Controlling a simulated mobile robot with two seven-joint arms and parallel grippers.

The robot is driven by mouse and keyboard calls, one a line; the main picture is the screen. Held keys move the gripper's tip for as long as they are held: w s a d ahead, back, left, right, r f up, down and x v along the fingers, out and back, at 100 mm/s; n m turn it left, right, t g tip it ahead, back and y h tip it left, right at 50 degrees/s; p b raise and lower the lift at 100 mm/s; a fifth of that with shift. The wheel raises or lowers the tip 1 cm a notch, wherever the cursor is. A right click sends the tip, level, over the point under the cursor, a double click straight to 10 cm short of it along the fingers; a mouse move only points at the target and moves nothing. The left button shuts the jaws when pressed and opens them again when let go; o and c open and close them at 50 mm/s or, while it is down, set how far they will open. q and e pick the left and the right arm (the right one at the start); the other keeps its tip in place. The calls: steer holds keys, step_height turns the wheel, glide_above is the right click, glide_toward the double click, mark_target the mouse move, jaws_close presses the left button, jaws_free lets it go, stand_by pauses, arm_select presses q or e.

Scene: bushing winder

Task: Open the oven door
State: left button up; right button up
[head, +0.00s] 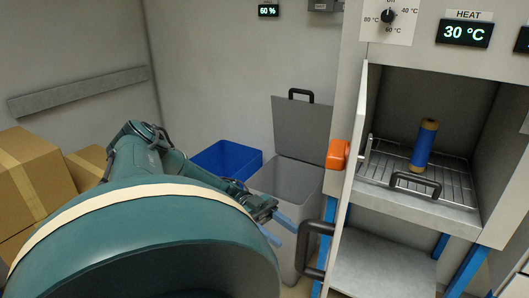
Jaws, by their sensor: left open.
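The oven (385,205) is at the right, and its chamber is open to view. The oven door (352,130) stands swung out at the left of the opening, seen nearly edge-on. Its black handle (304,250) sticks out to the left of the door, low down. My left gripper (282,231) is open and empty, just left of the handle and seemingly apart from it. My left arm hides much of the lower left. My right gripper is not in view.
Inside the oven, a blue cylinder with tan ends (423,146) stands on a wire rack with a black handle (415,184). A grey bin with raised lid (301,128) and a blue bin (226,158) stand behind my gripper. Cardboard boxes (32,185) are left.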

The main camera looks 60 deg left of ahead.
arm_select(q)
steer(key=b+v, duration=0.1)
steer(key=v, duration=0.5)
steer(key=shift+a, duration=0.25)
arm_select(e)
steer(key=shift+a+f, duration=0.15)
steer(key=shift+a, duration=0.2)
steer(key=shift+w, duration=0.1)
arm_select(q)
steer(key=shift+s, duration=0.1)
